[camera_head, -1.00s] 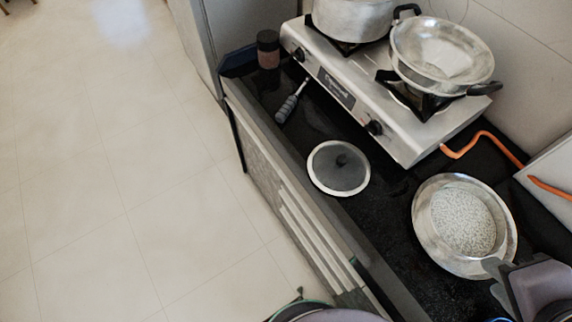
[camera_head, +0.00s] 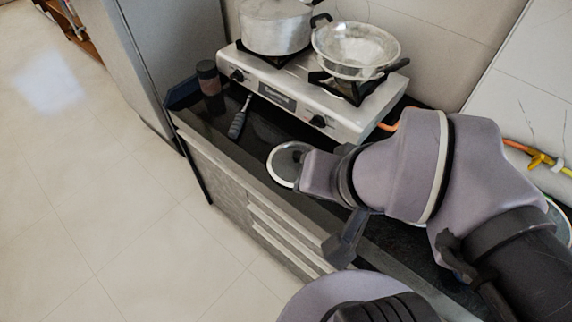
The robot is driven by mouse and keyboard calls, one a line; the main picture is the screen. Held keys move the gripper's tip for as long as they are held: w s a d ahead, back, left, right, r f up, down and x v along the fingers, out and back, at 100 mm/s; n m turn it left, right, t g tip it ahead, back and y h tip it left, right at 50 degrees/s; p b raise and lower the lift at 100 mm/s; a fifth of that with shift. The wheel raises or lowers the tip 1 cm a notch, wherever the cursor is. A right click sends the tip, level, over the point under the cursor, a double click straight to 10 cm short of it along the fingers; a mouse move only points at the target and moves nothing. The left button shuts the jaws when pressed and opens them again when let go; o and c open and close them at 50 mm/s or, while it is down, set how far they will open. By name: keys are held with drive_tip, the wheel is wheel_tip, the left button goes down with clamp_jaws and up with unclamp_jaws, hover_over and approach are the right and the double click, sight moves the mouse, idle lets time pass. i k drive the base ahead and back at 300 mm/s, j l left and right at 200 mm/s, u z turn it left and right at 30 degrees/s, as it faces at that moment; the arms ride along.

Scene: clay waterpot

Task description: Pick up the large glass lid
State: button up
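The round glass lid (camera_head: 284,165) with a pale rim lies flat on the dark counter, in front of the stove. My arm covers its right part. My gripper (camera_head: 345,238) shows only in part, as a dark finger to the lower right of the lid near the counter's front edge. It looks apart from the lid. The rest of the gripper is hidden behind my arm, so I cannot see whether its fingers are open.
A steel stove (camera_head: 300,95) holds a lidded pot (camera_head: 275,28) and a metal pan (camera_head: 356,50). Orange hose runs behind my arm. Floor at left is clear.

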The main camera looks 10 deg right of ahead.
sight(284, 163)
drive_tip(key=z, duration=2.45)
drive_tip(key=k+j, duration=0.15)
drive_tip(key=j, duration=0.25)
drive_tip(key=k+j+z, duration=0.15)
drive_tip(key=j, duration=0.25)
drive_tip(key=k+j, duration=0.1)
drive_tip(key=j, duration=0.3)
drive_tip(key=k+j+z, duration=0.1)
drive_tip(key=j, duration=0.3)
drive_tip(key=k+j+z, duration=0.1)
drive_tip(key=k+j, duration=0.15)
drive_tip(key=j, duration=0.15)
drive_tip(key=k+j, duration=0.15)
drive_tip(key=j, duration=0.2)
drive_tip(key=z, duration=0.05)
